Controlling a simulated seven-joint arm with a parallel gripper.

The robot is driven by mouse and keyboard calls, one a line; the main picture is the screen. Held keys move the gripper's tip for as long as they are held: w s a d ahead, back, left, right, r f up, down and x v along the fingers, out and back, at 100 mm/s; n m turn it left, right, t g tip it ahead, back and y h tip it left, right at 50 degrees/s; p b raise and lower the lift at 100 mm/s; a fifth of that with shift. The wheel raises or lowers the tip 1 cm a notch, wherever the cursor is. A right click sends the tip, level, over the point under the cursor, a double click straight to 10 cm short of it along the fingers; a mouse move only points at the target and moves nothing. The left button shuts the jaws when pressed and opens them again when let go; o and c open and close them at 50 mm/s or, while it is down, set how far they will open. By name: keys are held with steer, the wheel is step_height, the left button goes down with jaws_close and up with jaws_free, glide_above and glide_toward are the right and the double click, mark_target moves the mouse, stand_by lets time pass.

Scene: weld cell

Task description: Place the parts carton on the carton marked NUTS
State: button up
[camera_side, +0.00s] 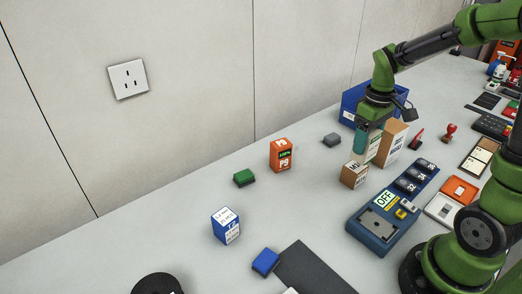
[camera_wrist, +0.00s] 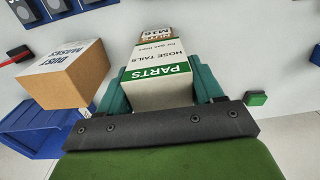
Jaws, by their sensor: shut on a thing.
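My gripper (camera_side: 362,145) is shut on the parts carton, with its teal fingers on either side of it in the wrist view (camera_wrist: 160,92). The parts carton (camera_wrist: 160,68) is white and green, with PARTS and HOSE TAILS on it. In the side view the parts carton (camera_side: 376,149) is partly hidden by a finger. The small brown carton marked NUTS M16 (camera_wrist: 155,39) shows just past the parts carton, which hides part of it. In the side view the NUTS carton (camera_side: 354,175) stands on the bench, just below and left of the held carton. Any gap between them is unclear.
A brown DUST MASKS carton (camera_wrist: 70,77) stands close beside the held carton. A blue bin (camera_side: 352,98) is behind. A blue device marked OFF (camera_side: 375,228) lies in front.

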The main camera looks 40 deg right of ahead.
steer(key=shift+w+d+f, duration=0.15)
steer(key=shift+w+d, duration=0.1)
steer(key=shift+w, duration=0.45)
steer(key=shift+f, duration=1.7)
steer(key=shift+f, duration=0.15)
steer(key=o, duration=1.1)
